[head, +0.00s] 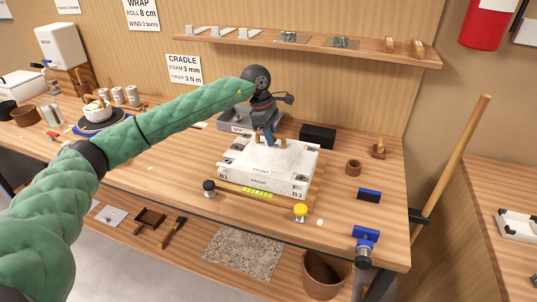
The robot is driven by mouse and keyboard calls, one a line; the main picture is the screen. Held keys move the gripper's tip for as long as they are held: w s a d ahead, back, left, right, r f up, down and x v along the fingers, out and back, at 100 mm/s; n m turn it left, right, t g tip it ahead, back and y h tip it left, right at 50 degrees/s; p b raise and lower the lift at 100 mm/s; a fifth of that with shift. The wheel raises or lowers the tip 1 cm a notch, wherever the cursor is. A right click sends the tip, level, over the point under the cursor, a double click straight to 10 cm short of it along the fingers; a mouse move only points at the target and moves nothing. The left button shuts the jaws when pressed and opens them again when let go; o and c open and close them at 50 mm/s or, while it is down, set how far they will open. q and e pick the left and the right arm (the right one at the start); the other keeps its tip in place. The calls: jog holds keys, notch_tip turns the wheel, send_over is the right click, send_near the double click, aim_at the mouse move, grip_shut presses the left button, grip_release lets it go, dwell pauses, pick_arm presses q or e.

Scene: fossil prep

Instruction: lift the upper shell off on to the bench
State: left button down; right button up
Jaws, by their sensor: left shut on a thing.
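The white plaster upper shell (282,157) forms the top of a block marked FRONT on the bench (165,165). The lower part (241,183), with B1 and B3 at its front corners, is beneath it. A clear gap between the two cannot be made out. My left gripper (267,138) comes down over the back of the shell, shut on it near its top; the fingertips are small and partly hidden by the wrist. My right gripper is not in view.
A black box (318,137) stands behind the block. The bench left of the block is mostly clear.

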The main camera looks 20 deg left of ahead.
pick_arm(q)
jog(key=shift+r, duration=0.65)
dwell(0.3)
jog(key=shift+r, duration=0.25)
jog(key=shift+d+v, duration=0.2)
jog(key=shift+v, duration=0.6)
jog(key=shift+d+v, duration=0.2)
jog(key=shift+v, duration=0.65)
jog(key=shift+r, duration=0.15)
jog(key=shift+d+v, duration=0.2)
jog(key=shift+v, duration=0.6)
jog(key=shift+d+v, duration=0.2)
jog(key=shift+v, duration=0.6)
jog(key=shift+d+v, duration=0.15)
jog(key=shift+v, duration=0.65)
